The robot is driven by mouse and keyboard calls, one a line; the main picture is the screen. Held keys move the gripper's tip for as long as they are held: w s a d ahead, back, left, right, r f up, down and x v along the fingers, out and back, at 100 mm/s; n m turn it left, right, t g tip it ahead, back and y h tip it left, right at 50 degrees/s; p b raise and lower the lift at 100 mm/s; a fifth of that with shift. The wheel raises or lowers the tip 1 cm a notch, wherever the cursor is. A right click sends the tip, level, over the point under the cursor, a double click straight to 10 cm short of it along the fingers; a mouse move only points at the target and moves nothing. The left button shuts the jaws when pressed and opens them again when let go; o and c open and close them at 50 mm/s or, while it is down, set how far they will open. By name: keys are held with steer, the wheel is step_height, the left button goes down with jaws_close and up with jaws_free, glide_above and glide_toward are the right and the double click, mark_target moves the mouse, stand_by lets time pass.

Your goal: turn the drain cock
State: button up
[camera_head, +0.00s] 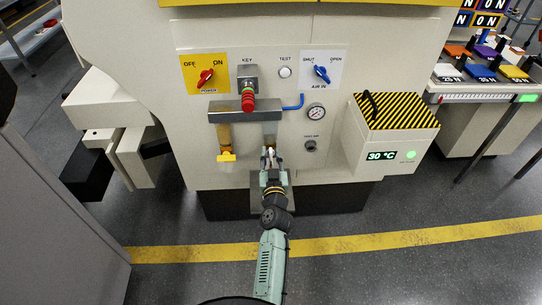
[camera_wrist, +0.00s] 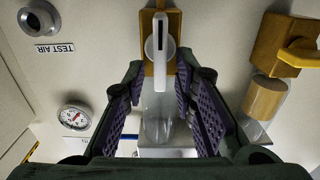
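Two cocks hang under the filter bowls on the machine front. One has a pale grey lever (camera_wrist: 159,40) on a brass-coloured block (camera_wrist: 172,24), below a clear bowl (camera_wrist: 160,115), in the middle of the wrist view. The other is a yellow cock (camera_head: 227,156) at left in the head view; it also shows at the right edge of the wrist view (camera_wrist: 300,54). My gripper (camera_head: 270,152) is at the right-hand bowl and hides its lower part in the head view. In the wrist view my gripper (camera_wrist: 159,72) is open, fingers either side of the grey lever's line; contact cannot be told.
A gauge (camera_head: 316,111) and a test air port (camera_head: 310,146) lie to the right, then a striped-lid box (camera_head: 398,112).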

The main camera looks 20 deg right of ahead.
jaws_close()
stand_by(0.5)
steer(key=m, duration=0.3)
steer(key=d+m+b, duration=0.1)
steer(key=m, duration=0.3)
steer(key=shift+s+f, duration=0.1)
steer(key=shift+f, duration=0.05)
steer(key=shift+s+d+f+m, duration=0.15)
steer(key=shift+f+m, duration=0.1)
steer(key=shift+m, duration=1.6)
steer(key=shift+w+d+f+m, duration=0.1)
steer(key=shift+f+m, duration=0.1)
steer(key=shift+m, duration=1.6)
steer(key=shift+s+d+f+m, duration=0.15)
steer(key=shift+f+m, duration=0.1)
steer(key=shift+m, duration=1.6)
steer(key=shift+w, duration=0.1)
